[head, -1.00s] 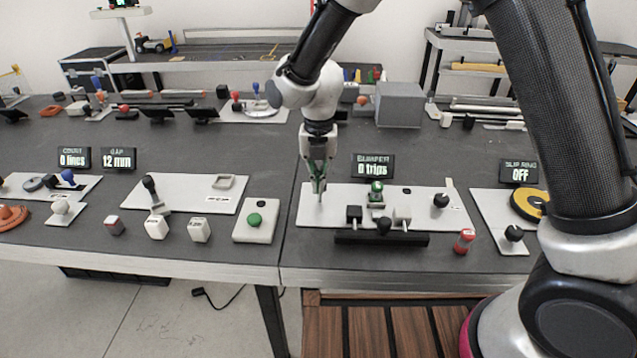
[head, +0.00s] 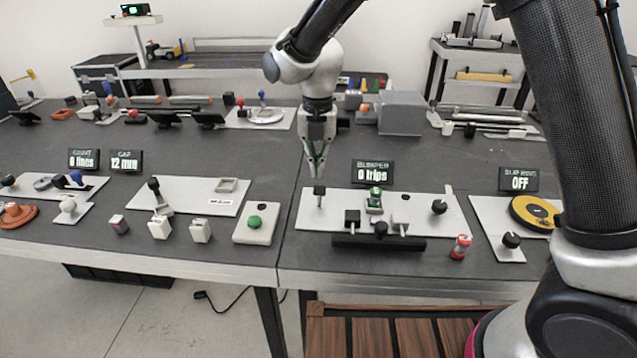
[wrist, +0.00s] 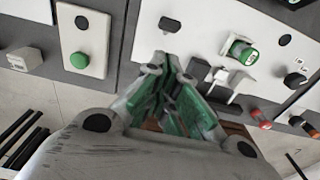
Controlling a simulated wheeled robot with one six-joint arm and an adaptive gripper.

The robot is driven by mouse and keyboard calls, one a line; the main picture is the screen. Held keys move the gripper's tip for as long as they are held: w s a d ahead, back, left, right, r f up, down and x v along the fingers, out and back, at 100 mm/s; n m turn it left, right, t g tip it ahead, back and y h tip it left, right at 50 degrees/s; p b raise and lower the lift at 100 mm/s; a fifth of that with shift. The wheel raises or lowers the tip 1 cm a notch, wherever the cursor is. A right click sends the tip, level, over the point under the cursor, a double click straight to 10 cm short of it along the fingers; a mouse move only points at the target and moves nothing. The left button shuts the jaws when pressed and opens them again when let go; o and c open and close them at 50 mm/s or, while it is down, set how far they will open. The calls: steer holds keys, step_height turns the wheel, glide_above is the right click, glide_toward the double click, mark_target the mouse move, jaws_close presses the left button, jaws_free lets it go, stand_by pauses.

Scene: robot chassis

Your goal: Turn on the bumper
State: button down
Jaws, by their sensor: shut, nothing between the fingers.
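The bumper station is a white plate (head: 335,219) behind a dark bar (head: 380,243) with black blocks. Its display (head: 373,173) reads "BUMPER 0 trips". A small post with a dark cap (head: 319,193) stands at the plate's left end. A green-topped part (head: 375,199) sits at the plate's middle and shows in the wrist view (wrist: 242,51). A black knob (head: 439,207) is at the right. My gripper (head: 317,174) is shut and empty, just above the capped post. In the wrist view its green-padded fingers (wrist: 172,68) hide part of the plate.
A white box with a green button (head: 254,222) stands left of the plate. A red cylinder (head: 460,247) stands near the front edge. A yellow disc (head: 532,213) lies on the right-hand plate. The table behind the display is mostly clear up to a grey box (head: 401,113).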

steer(key=shift+w+r, duration=1.65)
steer(key=shift+r, duration=0.05)
steer(key=s+d+r+m+t, duration=0.1)
steer(key=s+d+r+m, duration=0.3)
steer(key=s+d+m, duration=0.4)
steer(key=s+d+r+m+t, duration=0.2)
steer(key=s+d+r+m, duration=0.3)
steer(key=d+m, duration=1)
steer(key=s+d+r+m+t, duration=0.2)
steer(key=s+d+r+m, duration=0.3)
steer(key=s+d+m, duration=0.7)
steer(key=d, duration=0.4)
steer(key=shift+d+r, duration=0.15)
steer(key=shift+d, duration=0.05)
